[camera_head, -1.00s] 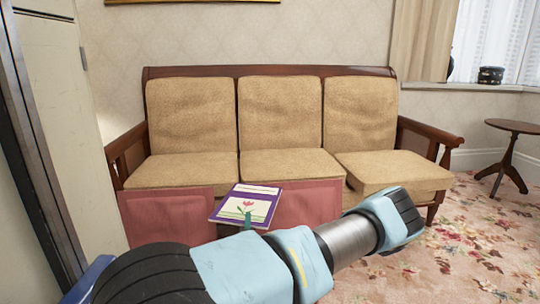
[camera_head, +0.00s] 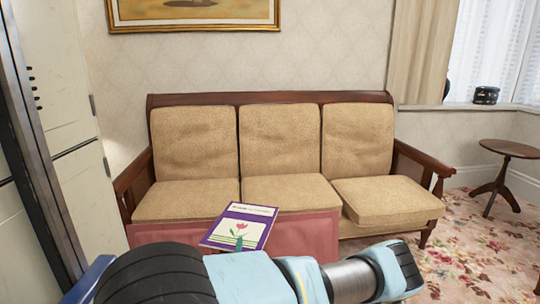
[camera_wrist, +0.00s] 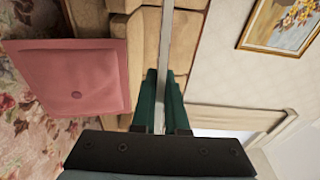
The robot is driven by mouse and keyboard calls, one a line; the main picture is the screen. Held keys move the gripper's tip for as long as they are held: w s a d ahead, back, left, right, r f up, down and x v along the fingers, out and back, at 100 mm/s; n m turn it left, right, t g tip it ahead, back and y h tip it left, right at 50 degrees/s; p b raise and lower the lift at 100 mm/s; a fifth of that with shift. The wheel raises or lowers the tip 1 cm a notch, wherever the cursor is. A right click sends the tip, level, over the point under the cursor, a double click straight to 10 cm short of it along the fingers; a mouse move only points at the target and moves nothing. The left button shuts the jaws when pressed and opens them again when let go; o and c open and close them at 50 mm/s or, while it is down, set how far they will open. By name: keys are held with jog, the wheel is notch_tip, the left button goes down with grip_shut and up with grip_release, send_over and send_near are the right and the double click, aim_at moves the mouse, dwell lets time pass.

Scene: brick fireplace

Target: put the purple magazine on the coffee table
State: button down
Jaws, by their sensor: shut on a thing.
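The purple magazine (camera_head: 240,228) has a white panel with a red flower on its cover. In the head view it is raised in front of the sofa, tilted with its cover towards me. My gripper (camera_head: 239,243) shows as a green fingertip at its lower edge, with my arm in front. In the wrist view my green fingers (camera_wrist: 159,95) are shut on the magazine, seen edge-on as a thin pale strip (camera_wrist: 166,55).
A beige sofa (camera_head: 240,195) stands against the wall. A round wooden side table (camera_head: 508,149) stands at the right. Flowered carpet (camera_head: 470,245) is clear there. A pale cabinet (camera_head: 75,160) is at the left.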

jog(key=s+r+p, duration=0.2)
jog(key=r+p, duration=0.8)
jog(key=s+r+p, duration=0.3)
jog(key=r+p, duration=0.7)
jog(key=shift+a+r, duration=0.3)
